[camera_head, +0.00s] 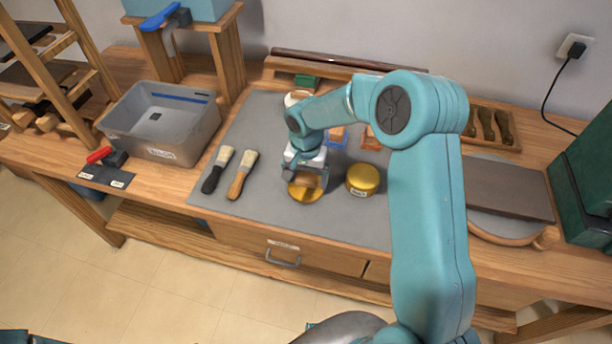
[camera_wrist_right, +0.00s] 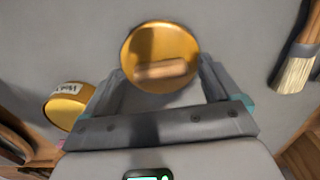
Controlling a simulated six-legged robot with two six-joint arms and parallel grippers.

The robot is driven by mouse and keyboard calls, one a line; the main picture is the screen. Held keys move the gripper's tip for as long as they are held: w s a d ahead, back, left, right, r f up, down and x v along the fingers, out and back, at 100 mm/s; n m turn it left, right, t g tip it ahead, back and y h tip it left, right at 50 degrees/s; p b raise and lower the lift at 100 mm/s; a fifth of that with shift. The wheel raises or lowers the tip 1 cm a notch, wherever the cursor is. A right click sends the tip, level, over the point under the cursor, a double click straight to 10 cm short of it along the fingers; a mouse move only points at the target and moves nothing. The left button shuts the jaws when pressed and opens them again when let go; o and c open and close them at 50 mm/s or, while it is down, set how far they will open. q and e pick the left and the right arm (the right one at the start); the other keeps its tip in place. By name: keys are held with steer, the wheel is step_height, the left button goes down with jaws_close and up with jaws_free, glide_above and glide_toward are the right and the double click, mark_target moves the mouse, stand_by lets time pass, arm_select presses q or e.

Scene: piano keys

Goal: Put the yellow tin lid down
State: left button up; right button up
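The yellow tin lid (camera_head: 303,194) is a round gold disc under my right gripper (camera_head: 307,182), over the grey mat near its front edge. In the right wrist view the lid (camera_wrist_right: 160,40) lies face-on between the two fingertips (camera_wrist_right: 162,66), which meet its rim on both sides. A brown, bar-like patch shows on the lid; I cannot tell what it is. Whether the lid touches the mat is unclear. The gold tin (camera_head: 363,180) stands just right of it, and its label shows in the wrist view (camera_wrist_right: 68,105). My left gripper is not in view.
Two brushes (camera_head: 240,175) lie on the grey mat (camera_head: 265,120) left of the gripper. A grey bin (camera_head: 165,120) stands farther left. Small blocks lie behind the gripper, and a dark slab (camera_head: 510,188) is at the right. Mat between brushes and lid is clear.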

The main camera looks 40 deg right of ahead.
mark_target(306, 181)
steer(key=shift+r+p, duration=0.35)
step_height(306, 181, up, 12)
steer(key=shift+f+b, duration=0.15)
steer(key=shift+b, duration=0.25)
